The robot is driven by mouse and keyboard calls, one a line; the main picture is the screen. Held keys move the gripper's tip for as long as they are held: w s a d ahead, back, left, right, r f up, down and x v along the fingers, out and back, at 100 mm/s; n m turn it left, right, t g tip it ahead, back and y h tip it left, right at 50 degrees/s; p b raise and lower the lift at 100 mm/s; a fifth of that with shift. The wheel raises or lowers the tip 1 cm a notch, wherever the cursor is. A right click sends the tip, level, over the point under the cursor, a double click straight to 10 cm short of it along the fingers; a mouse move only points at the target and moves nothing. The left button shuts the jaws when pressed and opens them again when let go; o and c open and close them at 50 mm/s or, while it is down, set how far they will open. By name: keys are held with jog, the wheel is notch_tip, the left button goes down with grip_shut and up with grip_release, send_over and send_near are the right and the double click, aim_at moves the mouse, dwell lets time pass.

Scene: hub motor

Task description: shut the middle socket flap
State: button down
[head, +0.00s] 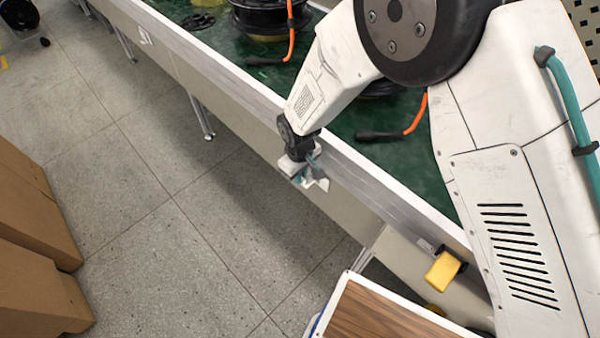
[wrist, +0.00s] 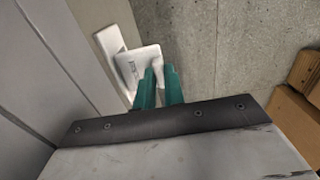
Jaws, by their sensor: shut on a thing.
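A white socket (wrist: 108,42) is fixed on the front side of the bench. Its white flap (wrist: 140,66) stands out from the socket plate, open, in the wrist view. My gripper (wrist: 159,78) has its teal fingers at the flap's near edge and is shut on it. In the head view, my gripper (head: 303,168) is low against the bench front, and a white piece of the socket or flap (head: 318,182) shows just beside the fingers. The fingers hide part of the flap.
The green-topped bench (head: 262,78) carries dark spools (head: 268,14) and orange cables (head: 416,116). A yellow box (head: 442,271) sticks out from the bench front. A wood-topped cart (head: 375,312) stands below it. Cardboard boxes (head: 30,215) are at the left. The floor between is clear.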

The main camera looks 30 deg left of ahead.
notch_tip(320, 180, down, 10)
jog(key=w+t+h, duration=0.1)
jog(key=t+h, duration=0.4)
jog(key=t, duration=1.2)
jog(key=shift+w+d+r, duration=0.15)
jog(key=shift+w+d, duration=0.05)
jog(key=shift+d, duration=0.05)
jog(key=c, duration=1.5)
grip_release()
jog(key=shift+w+d, duration=0.1)
